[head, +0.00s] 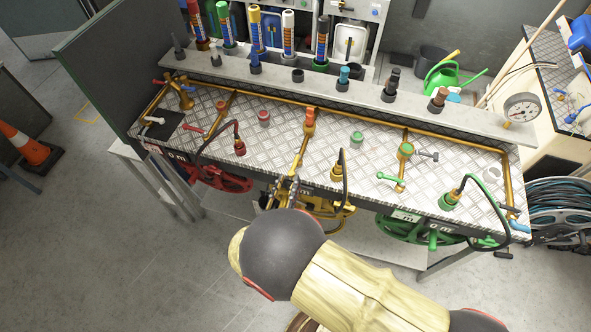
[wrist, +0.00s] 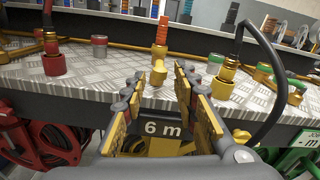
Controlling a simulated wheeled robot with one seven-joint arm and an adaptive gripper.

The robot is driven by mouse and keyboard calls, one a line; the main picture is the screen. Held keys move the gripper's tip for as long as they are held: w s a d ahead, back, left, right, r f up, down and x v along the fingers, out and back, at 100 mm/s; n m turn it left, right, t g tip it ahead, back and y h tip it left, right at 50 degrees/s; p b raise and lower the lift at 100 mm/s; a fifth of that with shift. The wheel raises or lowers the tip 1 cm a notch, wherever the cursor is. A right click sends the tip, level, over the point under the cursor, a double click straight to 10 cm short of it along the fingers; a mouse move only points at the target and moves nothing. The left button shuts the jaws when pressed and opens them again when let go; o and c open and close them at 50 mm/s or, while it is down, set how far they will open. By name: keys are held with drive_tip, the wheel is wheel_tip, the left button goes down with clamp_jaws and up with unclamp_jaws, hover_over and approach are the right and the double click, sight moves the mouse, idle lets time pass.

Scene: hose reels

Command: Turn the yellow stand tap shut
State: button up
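The yellow stand tap (wrist: 158,72) shows in the wrist view as a yellow part in front of an upright orange-topped fitting (wrist: 162,32). In the head view the orange-topped fitting (head: 310,120) stands on the brass pipe, and a brass-yellow length runs from it towards the bench's front edge. My gripper (wrist: 160,80) is open and empty, its fingers on either side of the line to the tap. I cannot tell whether they touch it. In the head view my gripper (head: 286,188) is at the front edge and partly hides the tap's near end.
A yellow reel (head: 325,207) with a "6 m" plate (wrist: 163,130) hangs below the edge. Its hose ends in a brass coupling (head: 337,172), right of my gripper. A red reel (head: 222,178) and a green reel (head: 415,228) hang either side. A green-handled tap (head: 391,180) stands right.

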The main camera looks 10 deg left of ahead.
sight(293, 168)
drive_tip(key=w, duration=0.6)
drive_tip(key=shift+d, duration=0.2)
drive_tip(key=shift+c, duration=1)
clamp_jaws()
drive_tip(key=shift+s, duration=0.1)
